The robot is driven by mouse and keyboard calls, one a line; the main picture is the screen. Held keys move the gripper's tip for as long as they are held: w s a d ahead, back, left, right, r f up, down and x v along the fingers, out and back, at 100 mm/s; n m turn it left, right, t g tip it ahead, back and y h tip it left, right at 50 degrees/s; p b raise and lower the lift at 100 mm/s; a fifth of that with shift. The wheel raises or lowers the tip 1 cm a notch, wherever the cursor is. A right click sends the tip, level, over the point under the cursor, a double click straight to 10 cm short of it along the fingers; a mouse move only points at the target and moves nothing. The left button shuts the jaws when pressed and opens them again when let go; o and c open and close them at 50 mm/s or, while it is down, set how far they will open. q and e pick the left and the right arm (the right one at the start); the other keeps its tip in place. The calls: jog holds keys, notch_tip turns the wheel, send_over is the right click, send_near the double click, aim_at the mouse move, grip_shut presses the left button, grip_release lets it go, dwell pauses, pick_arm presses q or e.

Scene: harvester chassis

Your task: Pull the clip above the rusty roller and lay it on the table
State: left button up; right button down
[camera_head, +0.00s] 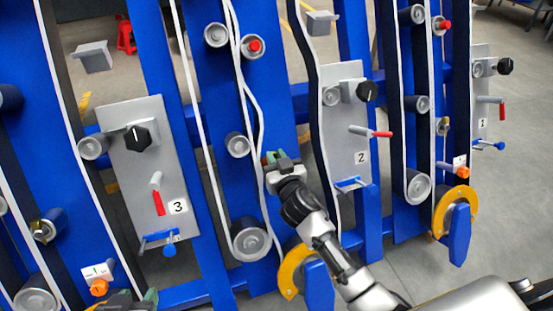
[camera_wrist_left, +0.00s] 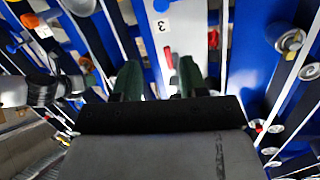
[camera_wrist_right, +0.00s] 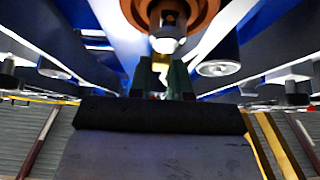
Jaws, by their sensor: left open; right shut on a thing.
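My right gripper (camera_head: 280,160) is at the blue frame, left of the plate marked 2. In the right wrist view its green fingers (camera_wrist_right: 163,80) are shut on a small brass-coloured clip (camera_wrist_right: 161,60). The rusty, copper-brown roller (camera_wrist_right: 205,12) stands just beyond the clip there. In the head view I cannot make out this roller or clip behind the gripper. My left gripper (camera_head: 130,300) is at the bottom edge of the head view. In the left wrist view its fingers (camera_wrist_left: 158,80) are apart with nothing between them. No table is clearly in view.
Plates marked 3 (camera_head: 125,170) and 2 (camera_head: 350,110) carry knobs and levers. White belts and grey rollers (camera_head: 250,240) line the blue frame close to both grippers. Yellow curved guards (camera_head: 290,265) stick out low. Grey floor (camera_head: 400,265) shows at the lower right.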

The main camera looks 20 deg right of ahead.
aim_at(274, 152)
jog(key=shift+w+r+p, duration=0.3)
jog(key=shift+r+p, duration=0.1)
jog(key=shift+r, duration=0.15)
jog(key=shift+w+r+p, duration=0.3)
jog(key=shift+r+p, duration=0.15)
jog(key=shift+r, duration=0.1)
pick_arm(q)
jog(key=s+a+f+g+y+p, duration=0.1)
jog(key=s+a+f+g, duration=0.1)
jog(key=s+g, duration=0.4)
jog(key=shift+s+a+g+y, duration=0.3)
jog(key=shift+s+a+y, duration=0.15)
jog(key=shift+s, duration=0.9)
pick_arm(e)
jog(key=shift+w+r, duration=0.3)
jog(key=shift+r, duration=0.2)
jog(key=shift+w+r, duration=0.3)
jog(key=shift+r, duration=0.2)
pick_arm(q)
jog(key=shift+f, duration=0.15)
pick_arm(e)
jog(key=shift+s, duration=0.1)
